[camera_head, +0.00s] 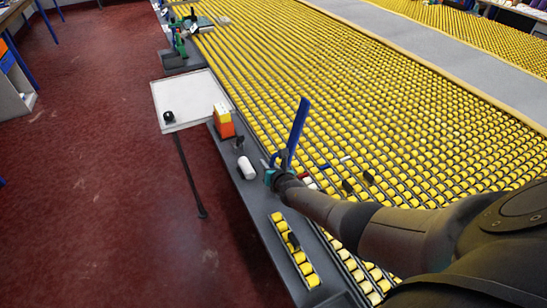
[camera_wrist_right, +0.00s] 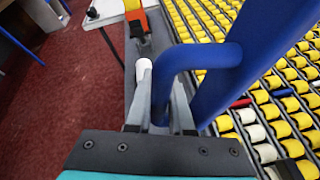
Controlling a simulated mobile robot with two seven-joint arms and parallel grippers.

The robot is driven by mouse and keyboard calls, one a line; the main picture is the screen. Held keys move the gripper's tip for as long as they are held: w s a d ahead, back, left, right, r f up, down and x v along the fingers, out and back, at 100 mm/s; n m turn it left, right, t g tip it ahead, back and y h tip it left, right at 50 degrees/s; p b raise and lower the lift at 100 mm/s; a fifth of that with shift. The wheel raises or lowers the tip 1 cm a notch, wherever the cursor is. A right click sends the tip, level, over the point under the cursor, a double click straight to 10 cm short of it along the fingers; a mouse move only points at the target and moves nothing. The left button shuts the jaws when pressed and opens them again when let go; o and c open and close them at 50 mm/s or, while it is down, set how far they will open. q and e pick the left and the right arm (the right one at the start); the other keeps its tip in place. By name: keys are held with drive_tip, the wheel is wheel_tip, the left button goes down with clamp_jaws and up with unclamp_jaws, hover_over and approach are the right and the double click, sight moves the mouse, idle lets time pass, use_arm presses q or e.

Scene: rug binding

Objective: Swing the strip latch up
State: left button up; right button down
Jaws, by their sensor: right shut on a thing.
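The strip latch is a long blue bar (camera_head: 299,128) standing up at a slant over the edge of the yellow roller bed. In the right wrist view the broad blue bar (camera_wrist_right: 250,55) fills the upper right, and a bent blue handle (camera_wrist_right: 168,75) joins it. My right gripper (camera_head: 270,170) is at the lower end of the bar. In the right wrist view its two grey fingers (camera_wrist_right: 162,105) are shut on the bent handle. The latch's pivot is hidden. My left gripper is not in view.
The roller bed (camera_head: 400,100) spreads to the right. On the grey side rail (camera_head: 260,198) are a white cylinder (camera_head: 246,167), an orange and yellow block (camera_head: 223,122) and a row of yellow rollers (camera_head: 294,250). A white stand table (camera_head: 190,95) is at left; red floor (camera_head: 110,180) is open.

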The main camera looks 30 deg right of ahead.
drive_tip(key=shift+w+a+f+n+h, duration=0.15)
drive_tip(key=shift+a+n+h, duration=0.2)
drive_tip(key=shift+a, duration=0.45)
drive_tip(key=c, duration=0.8)
unclamp_jaws()
drive_tip(key=p+v, duration=0.8)
drive_tip(key=v, duration=0.7)
drive_tip(key=shift+p, duration=0.4)
